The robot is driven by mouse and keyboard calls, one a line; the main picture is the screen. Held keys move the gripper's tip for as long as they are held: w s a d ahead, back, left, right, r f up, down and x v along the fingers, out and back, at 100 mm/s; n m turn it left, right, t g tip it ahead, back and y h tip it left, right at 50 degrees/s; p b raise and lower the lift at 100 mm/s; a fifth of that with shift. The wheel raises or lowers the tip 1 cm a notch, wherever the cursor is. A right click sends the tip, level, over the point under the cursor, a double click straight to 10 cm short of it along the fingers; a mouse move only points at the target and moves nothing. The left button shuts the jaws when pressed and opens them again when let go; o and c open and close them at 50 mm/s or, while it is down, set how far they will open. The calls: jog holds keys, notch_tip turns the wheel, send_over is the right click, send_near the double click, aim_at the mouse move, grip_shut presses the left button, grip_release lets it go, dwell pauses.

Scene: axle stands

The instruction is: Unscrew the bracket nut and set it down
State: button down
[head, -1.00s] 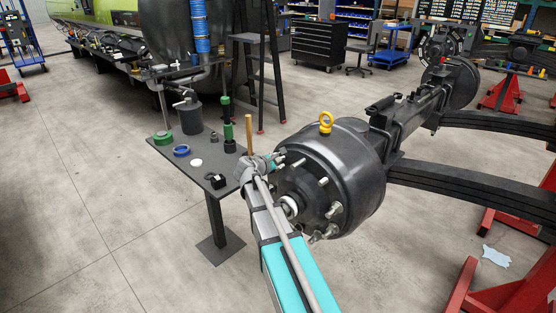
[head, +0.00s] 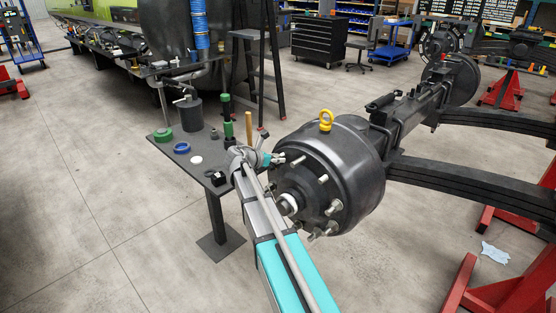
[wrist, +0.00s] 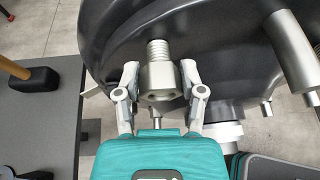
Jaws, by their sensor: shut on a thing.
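In the wrist view the bracket nut (wrist: 159,78), a grey metal nut, sits on a threaded stud (wrist: 157,50) of the dark hub drum (wrist: 225,70). Bare thread shows between nut and drum. My gripper (wrist: 160,74) has one finger on each side of the nut and is shut on it. In the head view my gripper (head: 276,158) is at the left face of the drum (head: 345,165), near its upper left rim. The nut is too small and covered there to make out.
A dark side table (head: 160,145) stands left of the drum, holding a green ring (head: 163,135), a blue ring (head: 181,148), a white disc (head: 196,160) and other parts. A wooden handle (head: 249,128) rises close behind my wrist. Other studs (head: 333,208) stick out of the drum.

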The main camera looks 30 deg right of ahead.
jog(key=shift+s+a, duration=0.35)
jog(key=shift+a, duration=0.5)
jog(key=shift+s+a, duration=0.3)
jog(key=shift+a, duration=0.55)
dwell(0.6)
jog(key=shift+s+a, duration=0.35)
jog(key=shift+a, duration=0.55)
jog(key=shift+s+a, duration=0.3)
jog(key=shift+a, duration=0.6)
jog(key=shift+w, duration=0.15)
jog(key=w+f+g+y, duration=0.1)
jog(key=w+f+y, duration=0.1)
jog(key=w+y, duration=0.3)
jog(key=w+a+f+g+y+p, duration=0.1)
jog(key=w+f+g+y, duration=0.1)
jog(key=w+y, duration=0.4)
jog(key=w+a+f+g+y+p, duration=0.1)
jog(key=w+f+y, duration=0.3)
jog(key=w, duration=0.5)
jog(key=shift+w+a+n+g+y, duration=0.1)
jog(key=shift+w+n+g+y, duration=0.15)
jog(key=shift+y, duration=0.35)
jog(key=shift+w+a+n+g+y, duration=0.1)
jog(key=shift+g+y, duration=0.25)
jog(key=shift+y, duration=0.25)
jog(key=shift+s+f+b, duration=0.25)
jog(key=shift+f+b, duration=0.35)
jog(key=shift+f, duration=0.05)
jog(key=shift+f+b, duration=1.6)
